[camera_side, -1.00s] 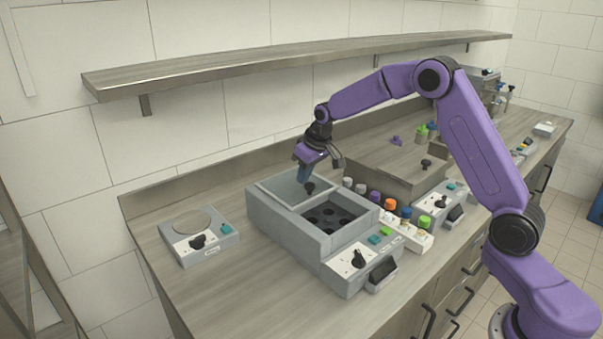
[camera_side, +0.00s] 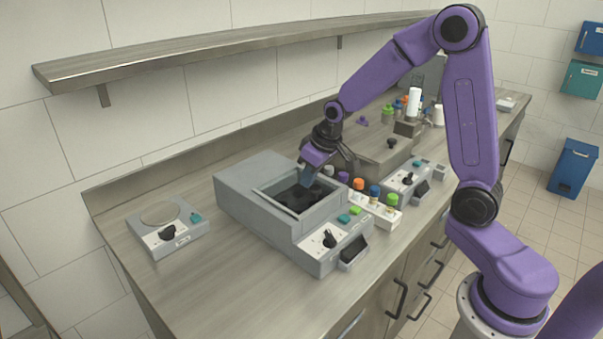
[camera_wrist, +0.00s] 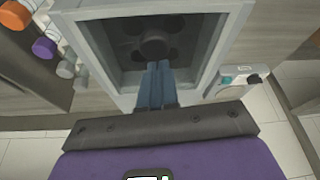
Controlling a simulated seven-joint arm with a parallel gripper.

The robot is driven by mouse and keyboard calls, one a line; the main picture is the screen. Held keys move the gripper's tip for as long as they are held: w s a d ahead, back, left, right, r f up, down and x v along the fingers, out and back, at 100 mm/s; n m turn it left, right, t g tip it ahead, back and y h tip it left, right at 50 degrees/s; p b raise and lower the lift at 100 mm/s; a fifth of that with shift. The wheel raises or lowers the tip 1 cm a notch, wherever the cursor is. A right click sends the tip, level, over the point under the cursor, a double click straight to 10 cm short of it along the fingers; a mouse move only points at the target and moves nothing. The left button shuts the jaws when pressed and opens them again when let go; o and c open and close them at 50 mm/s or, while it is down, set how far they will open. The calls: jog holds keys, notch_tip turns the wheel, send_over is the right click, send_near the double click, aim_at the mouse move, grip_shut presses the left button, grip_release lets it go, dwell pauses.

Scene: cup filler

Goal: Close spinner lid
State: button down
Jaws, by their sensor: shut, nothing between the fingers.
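The spinner (camera_side: 240,185) is a grey box on the bench with a control panel (camera_side: 332,240) at its front. Its see-through lid (camera_side: 262,196) has a pale frame and lies over the dark well in the side view. In the wrist view the lid's frame (camera_wrist: 84,65) surrounds the dark interior.
A small device with a round plate (camera_side: 160,214) stands to the left. A white rack of colour-capped vials (camera_side: 382,210) and a larger grey box (camera_side: 372,150) stand to the right. A shelf (camera_side: 220,52) runs along the wall. The bench front left is clear.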

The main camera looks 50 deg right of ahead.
aim_at(295, 190)
jog(key=shift+s+f, duration=0.2)
jog(key=shift+s, duration=0.2)
jog(key=shift+w, duration=0.1)
jog(key=w, duration=0.3)
jog(key=w+r, duration=0.1)
jog(key=shift+w+a, duration=0.3)
jog(key=shift+a, duration=0.05)
jog(key=a+v, duration=0.1)
jog(key=v, duration=0.9)
jog(key=s+a+f+n+g, duration=0.1)
jog(key=s+a+n, duration=0.2)
jog(key=s+a, duration=0.35)
jog(key=s+f+n+g, duration=0.1)
jog(key=s+n, duration=0.3)
jog(key=s, duration=0.8)
jog(key=s+f+n+g, duration=0.2)
jog(key=s+f+n, duration=0.1)
jog(key=s, duration=1)
jog(key=shift+s+d+f+n, duration=0.25)
jog(key=shift+d+f+n, duration=0.1)
jog(key=shift+f+n, duration=0.05)
